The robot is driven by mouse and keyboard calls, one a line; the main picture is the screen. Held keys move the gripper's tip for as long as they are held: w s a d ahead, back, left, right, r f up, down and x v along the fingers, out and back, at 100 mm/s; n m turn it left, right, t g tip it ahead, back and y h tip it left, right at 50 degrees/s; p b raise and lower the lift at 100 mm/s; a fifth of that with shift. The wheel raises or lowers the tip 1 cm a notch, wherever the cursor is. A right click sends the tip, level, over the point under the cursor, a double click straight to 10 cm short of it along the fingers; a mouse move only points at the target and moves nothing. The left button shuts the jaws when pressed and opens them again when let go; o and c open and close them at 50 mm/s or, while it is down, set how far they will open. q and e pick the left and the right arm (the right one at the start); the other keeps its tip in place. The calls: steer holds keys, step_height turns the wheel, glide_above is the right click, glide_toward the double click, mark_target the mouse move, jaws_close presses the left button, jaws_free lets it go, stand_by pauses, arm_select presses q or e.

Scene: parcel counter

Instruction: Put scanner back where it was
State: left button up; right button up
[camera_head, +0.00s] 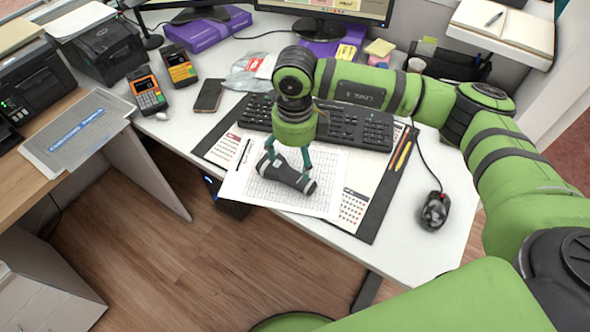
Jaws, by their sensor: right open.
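A dark grey and black elongated object, which looks like the scanner (285,178), lies at a slant on the white printed sheet (265,199) on the desk mat. My right gripper (287,172) points down over it from above. Its two teal fingers are apart, one at each side of the object's length. I cannot tell whether the fingers touch it. My left gripper is not in view.
A black keyboard (352,129) lies just behind the gripper. A mouse (435,210) is to the right, pens (402,154) on the mat. A phone (209,95) and card terminals (147,92) stand at left. The desk's front edge is close to the sheet.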

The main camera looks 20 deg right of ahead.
steer(key=shift+r, duration=1.45)
